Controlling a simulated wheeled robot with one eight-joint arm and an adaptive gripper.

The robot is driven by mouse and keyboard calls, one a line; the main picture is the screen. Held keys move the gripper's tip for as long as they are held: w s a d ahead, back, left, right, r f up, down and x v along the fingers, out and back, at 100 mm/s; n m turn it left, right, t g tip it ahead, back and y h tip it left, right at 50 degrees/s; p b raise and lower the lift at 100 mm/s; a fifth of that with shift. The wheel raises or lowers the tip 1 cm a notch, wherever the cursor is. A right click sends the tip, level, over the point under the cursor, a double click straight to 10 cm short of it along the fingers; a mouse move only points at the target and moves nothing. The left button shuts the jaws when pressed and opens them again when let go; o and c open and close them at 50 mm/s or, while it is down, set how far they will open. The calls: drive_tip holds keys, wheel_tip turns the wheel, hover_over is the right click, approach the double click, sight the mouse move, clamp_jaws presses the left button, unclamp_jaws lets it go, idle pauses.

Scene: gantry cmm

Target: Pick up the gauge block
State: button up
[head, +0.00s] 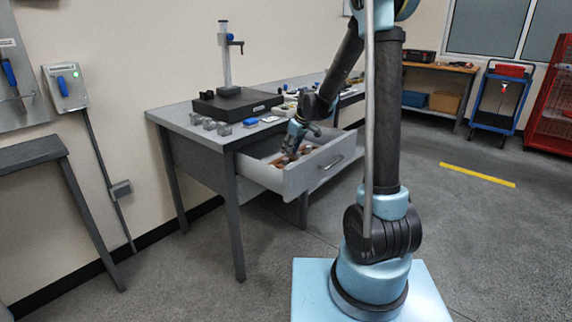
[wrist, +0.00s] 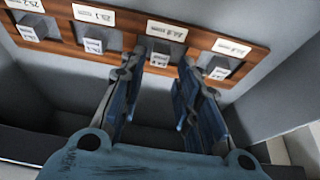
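Several grey gauge blocks stand in a wooden rack (wrist: 65,52) with white labels, inside an open drawer (head: 307,180). In the wrist view, one gauge block (wrist: 159,57) shows between and just beyond the fingertips of my gripper (wrist: 161,68). Others stand at the left (wrist: 33,28), the centre left (wrist: 95,40) and the right (wrist: 217,68). My gripper is open, with a gap between its blue fingers. I cannot tell whether either finger touches the block. In the head view, my gripper (head: 291,151) reaches down into the drawer, and the blocks are too small to tell apart.
The drawer's grey walls stand close around the rack. Above, the grey workbench (head: 170,113) carries a black plate (head: 238,104) with an upright stand (head: 225,55) and small grey blocks (head: 209,124). Open floor lies to the right, with a blue cart (head: 495,100) farther back.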

sight(285, 159)
drive_tip(key=shift+x, duration=2.7)
drive_tip(key=shift+a, duration=0.15)
drive_tip(key=shift+r, duration=0.1)
clamp_jaws()
